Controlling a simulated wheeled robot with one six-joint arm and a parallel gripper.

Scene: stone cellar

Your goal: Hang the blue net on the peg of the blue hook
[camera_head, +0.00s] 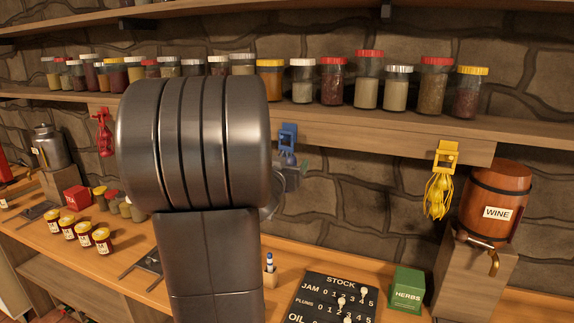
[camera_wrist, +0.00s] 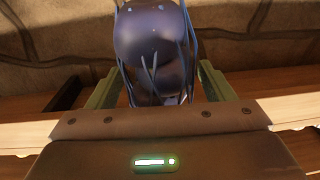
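The blue hook (camera_head: 288,137) is fixed to the front edge of the shelf, right of my arm in the head view. Dark blue netting shows just below it; whether it is on the peg I cannot tell. In the wrist view the blue net (camera_wrist: 150,38), thin blue strands around dark round contents, is between the green fingers of my gripper (camera_wrist: 158,88). Its neck is hidden, and contact with the fingers is not clear. In the head view my arm hides much of this area; a grey part of my gripper (camera_head: 287,180) shows just below the hook.
A red net (camera_head: 104,138) and a yellow net (camera_head: 438,192) hang at hooks left and right along the shelf (camera_head: 390,135). Jars line the shelf above. A wine barrel (camera_head: 497,203) stands at right. Below are a stock board (camera_head: 330,300) and a green herbs box (camera_head: 407,290).

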